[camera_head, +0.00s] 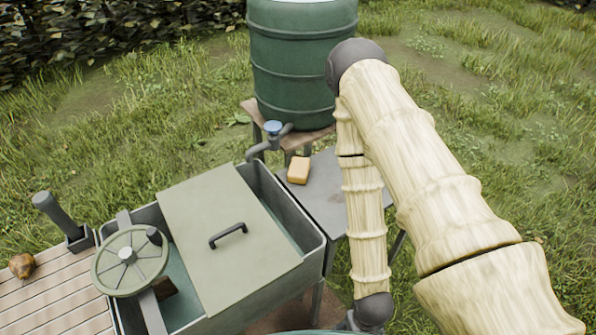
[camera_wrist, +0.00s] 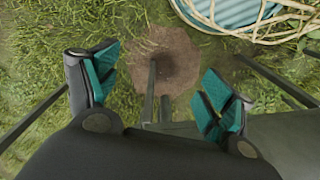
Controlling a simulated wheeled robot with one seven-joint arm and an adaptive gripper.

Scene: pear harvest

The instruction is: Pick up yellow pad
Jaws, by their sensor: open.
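The yellow pad (camera_head: 299,170) is a small block lying on the grey side table (camera_head: 328,205), close to its far left edge. It does not show in the wrist view. My gripper (camera_wrist: 158,95) is open in the wrist view, with its teal-padded fingers wide apart and nothing between them. Below it are grass, a brown patch of ground and dark legs or bars. In the head view my arm reaches down in front of the table's right part. The gripper itself is hidden or cut off at the bottom there.
A grey basin (camera_head: 308,262) with a lid (camera_head: 215,225) and handwheel (camera_head: 130,261) stands left of the table. A green barrel (camera_head: 300,60) with a tap (camera_head: 273,130) stands behind. A pear (camera_head: 22,265) lies on slatted boards. A woven basket (camera_wrist: 270,38) shows in the wrist view.

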